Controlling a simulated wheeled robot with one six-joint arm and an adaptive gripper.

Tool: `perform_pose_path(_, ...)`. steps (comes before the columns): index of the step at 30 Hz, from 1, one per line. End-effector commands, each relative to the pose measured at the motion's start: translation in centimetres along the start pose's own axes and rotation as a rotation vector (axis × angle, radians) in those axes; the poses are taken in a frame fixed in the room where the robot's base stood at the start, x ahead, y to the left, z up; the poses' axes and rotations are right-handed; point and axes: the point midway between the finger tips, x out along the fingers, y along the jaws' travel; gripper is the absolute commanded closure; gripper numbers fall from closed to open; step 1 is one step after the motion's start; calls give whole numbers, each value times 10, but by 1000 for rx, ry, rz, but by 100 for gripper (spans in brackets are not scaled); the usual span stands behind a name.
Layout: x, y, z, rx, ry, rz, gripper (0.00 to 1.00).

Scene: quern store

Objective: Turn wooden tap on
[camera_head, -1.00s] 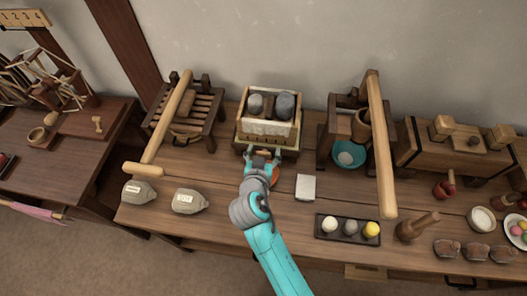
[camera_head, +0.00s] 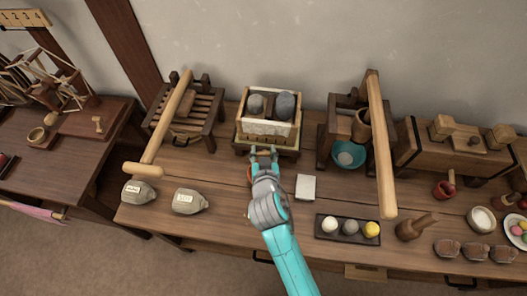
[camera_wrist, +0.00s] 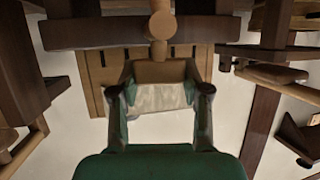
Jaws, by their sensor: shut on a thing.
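The wooden box (camera_head: 268,118) with two grey stones on top stands on a low wooden frame at the back middle of the table. My gripper (camera_head: 264,153) is at the front of this frame, its jaws close together. In the wrist view, a pale wooden tap (camera_wrist: 160,25) with a rounded knob shows above my gripper (camera_wrist: 160,78). A tan wooden piece, seemingly the tap's handle, lies between the fingertips, and the gripper is shut on it. In the head view my gripper hides the tap. A reddish-orange round item shows partly beside my gripper, low on the table.
A white block (camera_head: 306,187) lies just right of my arm, with a dark tray (camera_head: 346,229) of several balls in front. A long-handled wooden press (camera_head: 377,140) and teal bowl stand right. A slatted rack stands back left.

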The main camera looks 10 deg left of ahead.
Motion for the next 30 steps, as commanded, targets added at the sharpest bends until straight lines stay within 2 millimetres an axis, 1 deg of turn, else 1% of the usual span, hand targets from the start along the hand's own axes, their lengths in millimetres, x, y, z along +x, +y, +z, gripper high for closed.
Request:
perform_pose_path(3,0,2,0,-25,0,-67,88)
perform_pose_path(30,1,3,-1,-252,1,-615,88)
